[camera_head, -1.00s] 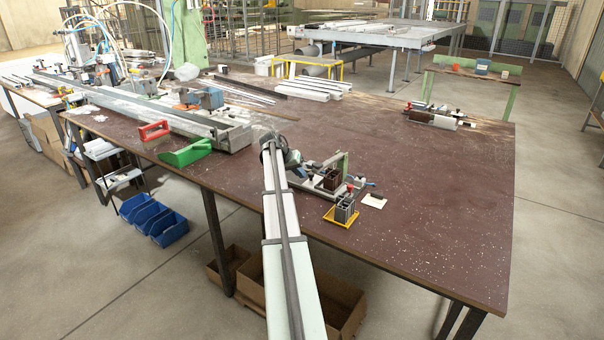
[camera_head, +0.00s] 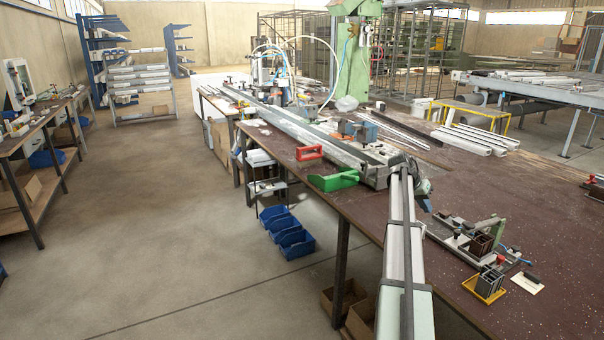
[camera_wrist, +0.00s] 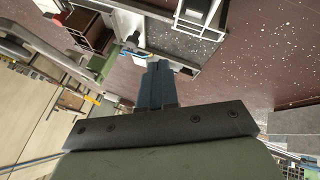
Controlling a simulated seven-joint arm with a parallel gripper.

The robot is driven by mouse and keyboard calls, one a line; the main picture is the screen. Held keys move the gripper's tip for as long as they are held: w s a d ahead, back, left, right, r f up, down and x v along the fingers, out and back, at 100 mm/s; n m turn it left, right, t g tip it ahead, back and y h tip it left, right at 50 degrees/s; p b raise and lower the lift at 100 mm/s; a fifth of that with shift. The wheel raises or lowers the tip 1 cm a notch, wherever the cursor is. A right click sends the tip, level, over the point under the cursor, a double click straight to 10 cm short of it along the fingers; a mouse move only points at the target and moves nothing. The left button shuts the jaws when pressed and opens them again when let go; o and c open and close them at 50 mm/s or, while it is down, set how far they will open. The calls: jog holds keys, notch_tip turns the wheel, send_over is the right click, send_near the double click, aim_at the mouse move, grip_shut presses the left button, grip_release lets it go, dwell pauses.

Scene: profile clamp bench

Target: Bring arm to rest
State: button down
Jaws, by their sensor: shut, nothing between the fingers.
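My arm reaches over the front edge of the brown workbench (camera_head: 560,225). My gripper (camera_wrist: 156,82) shows in the wrist view as two blue-grey fingers pressed together, with nothing held. In the head view the gripper (camera_head: 425,204) is small and partly hidden at the arm's far end. It is left of the clamp fixture (camera_head: 465,240), which holds a dark brown profile block (camera_head: 482,244). Part of a fixture also shows beyond the fingertips in the wrist view (camera_wrist: 185,45); I see no clear contact.
A yellow tray (camera_head: 470,284) with grey profile pieces and a white card (camera_head: 526,284) lie near the bench edge. Blue bins (camera_head: 297,243) are below. The bench's right side is mostly clear.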

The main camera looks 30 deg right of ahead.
jog(key=shift+w, duration=0.1)
